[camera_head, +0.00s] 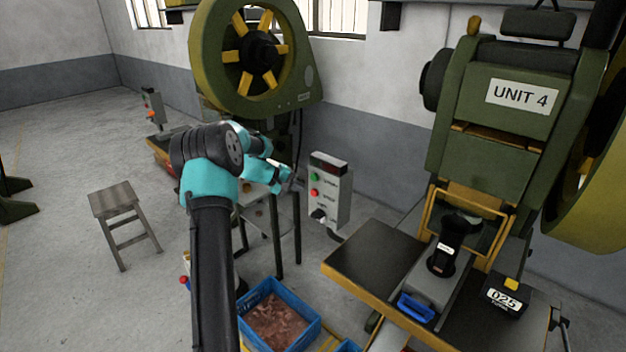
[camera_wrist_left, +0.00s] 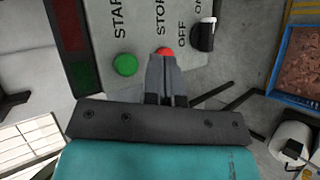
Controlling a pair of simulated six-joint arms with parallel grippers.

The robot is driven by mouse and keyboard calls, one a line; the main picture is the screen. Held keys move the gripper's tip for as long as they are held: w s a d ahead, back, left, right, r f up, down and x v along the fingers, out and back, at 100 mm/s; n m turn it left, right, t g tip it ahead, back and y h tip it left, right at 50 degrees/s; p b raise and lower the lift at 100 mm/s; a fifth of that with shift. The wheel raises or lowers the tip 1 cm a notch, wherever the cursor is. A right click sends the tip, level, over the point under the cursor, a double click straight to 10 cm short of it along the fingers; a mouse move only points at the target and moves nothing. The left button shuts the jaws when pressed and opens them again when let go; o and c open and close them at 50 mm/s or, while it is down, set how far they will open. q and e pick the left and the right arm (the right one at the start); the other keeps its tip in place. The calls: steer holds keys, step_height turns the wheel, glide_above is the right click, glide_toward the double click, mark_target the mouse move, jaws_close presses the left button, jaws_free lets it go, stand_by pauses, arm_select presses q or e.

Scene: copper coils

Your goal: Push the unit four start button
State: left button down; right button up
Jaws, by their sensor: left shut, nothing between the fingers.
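A grey control box (camera_head: 341,197) stands left of the green press labelled UNIT 4 (camera_head: 522,96). It carries a green button (camera_head: 314,177), a red button (camera_head: 314,192) and a switch knob. In the left wrist view the green button (camera_wrist_left: 125,65) is by the word START, and the red button (camera_wrist_left: 165,51) is by STOP. My left gripper (camera_head: 300,184) is shut and empty in front of the box. In the left wrist view its fingertips (camera_wrist_left: 166,58) overlap the red button, with the green one to their left. I cannot tell whether they touch the box. My right gripper is not in view.
A blue crate of copper-coloured pieces (camera_head: 268,342) sits on the floor below my left arm. A dark press table (camera_head: 365,262) stands right of the box. Another press (camera_head: 290,80) is behind, and a stool (camera_head: 112,199) stands at left.

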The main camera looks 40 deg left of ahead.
arm_select(q)
steer(key=shift+w, duration=1.95)
steer(key=shift+w, duration=0.1)
stand_by(0.5)
steer(key=shift+w, duration=0.35)
steer(key=shift+w+a, duration=0.1)
steer(key=shift+w, duration=0.35)
stand_by(1.1)
steer(key=shift+s, duration=0.9)
steer(key=s, duration=0.5)
stand_by(0.3)
